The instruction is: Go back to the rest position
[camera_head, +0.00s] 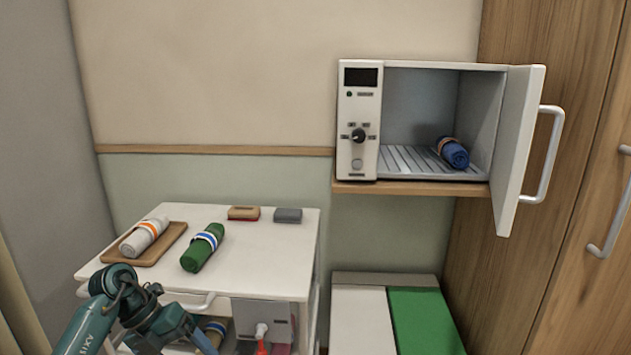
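My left arm comes in at the bottom left, in front of the bedside cabinet. Its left gripper (172,336) is at the bottom edge, partly cut off, and I cannot tell whether it is open or shut. My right gripper is not in view. The task names no objects. A blue rolled towel (455,154) lies inside the open warming cabinet (358,110). A green rolled towel (198,255) lies on the bedside cabinet top (262,250). A white rolled towel (143,240) with an orange band lies on a wooden tray (172,243).
The warmer's door (518,150) stands open to the right. A brown block (244,213) and a grey block (288,215) lie at the cabinet's back edge. A red-and-white bottle (262,340) is in the cabinet's lower part. A white and green bin (362,320) stands to its right.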

